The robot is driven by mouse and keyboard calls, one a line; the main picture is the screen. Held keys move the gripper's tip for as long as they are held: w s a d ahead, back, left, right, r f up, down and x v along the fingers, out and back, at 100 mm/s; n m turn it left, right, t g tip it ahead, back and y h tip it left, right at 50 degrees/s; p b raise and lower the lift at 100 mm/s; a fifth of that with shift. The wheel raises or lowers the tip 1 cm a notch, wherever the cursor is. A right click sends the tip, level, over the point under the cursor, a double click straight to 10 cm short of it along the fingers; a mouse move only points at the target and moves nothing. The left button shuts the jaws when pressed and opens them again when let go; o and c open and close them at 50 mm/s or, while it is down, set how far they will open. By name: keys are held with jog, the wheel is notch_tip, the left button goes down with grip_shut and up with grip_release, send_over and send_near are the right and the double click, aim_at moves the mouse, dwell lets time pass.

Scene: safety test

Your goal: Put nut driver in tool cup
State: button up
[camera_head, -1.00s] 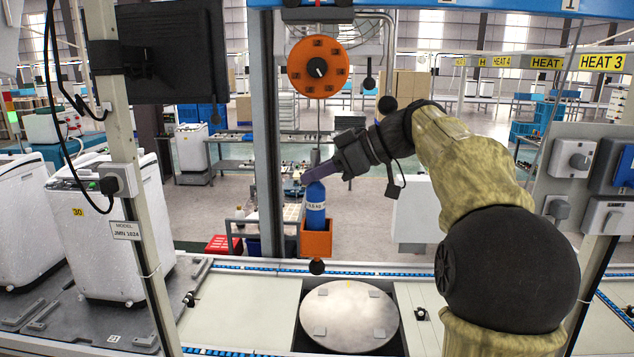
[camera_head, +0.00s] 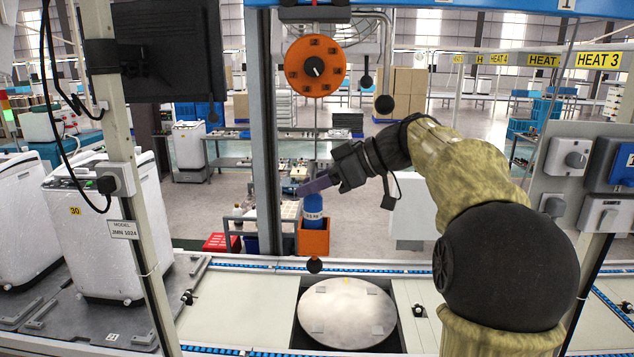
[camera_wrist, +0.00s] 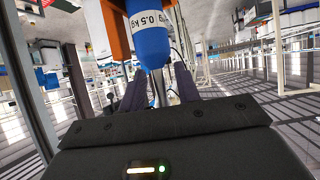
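My gripper (camera_head: 312,187) reaches in from the right at the driver's top. In the wrist view the purple fingers (camera_wrist: 158,88) lie on both sides of the blue driver (camera_wrist: 150,42), close against its narrow end. The orange cup (camera_wrist: 112,28) shows beyond the fingers.
An orange cable reel (camera_head: 316,67) hangs above. A round metal plate (camera_head: 346,315) lies in the conveyor bed in front. Switch boxes (camera_head: 568,157) are at the right, a white washing machine (camera_head: 105,235) at the left.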

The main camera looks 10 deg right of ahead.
jog(key=shift+r, duration=0.1)
jog(key=b+v, duration=0.3)
jog(key=v, duration=0.9)
jog(key=shift+b, duration=0.35)
jog(key=shift+w, duration=0.15)
jog(key=shift+d, duration=0.1)
jog(key=shift+s, duration=0.25)
jog(key=shift+w, duration=0.15)
